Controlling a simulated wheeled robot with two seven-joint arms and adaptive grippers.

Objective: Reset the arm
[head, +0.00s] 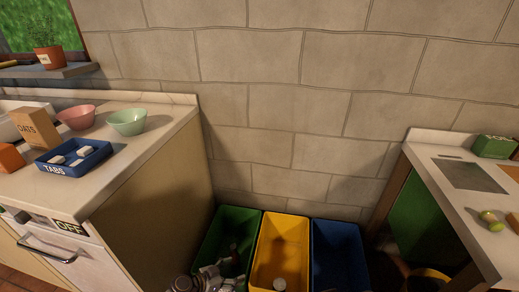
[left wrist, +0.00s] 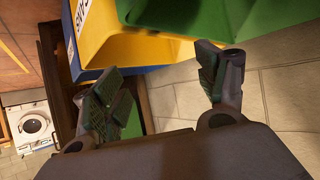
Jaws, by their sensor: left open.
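My left gripper (head: 228,270) is low in the head view, over or in front of the green bin (head: 212,232). It is open and I see nothing between its fingers. In the left wrist view the two dark fingers of this gripper (left wrist: 165,80) stand wide apart, with the bins behind and above them. I cannot tell whether its tips are inside the green bin's rim. Most of the left arm is out of the head view. My right gripper is in neither view.
A yellow bin (head: 290,240) holding a small pale item and a blue bin (head: 335,245) stand right of the green one. A left counter (head: 150,140) carries bowls and a blue tray (head: 98,158). A right worktop (head: 450,200) flanks the bins. A stone wall is behind.

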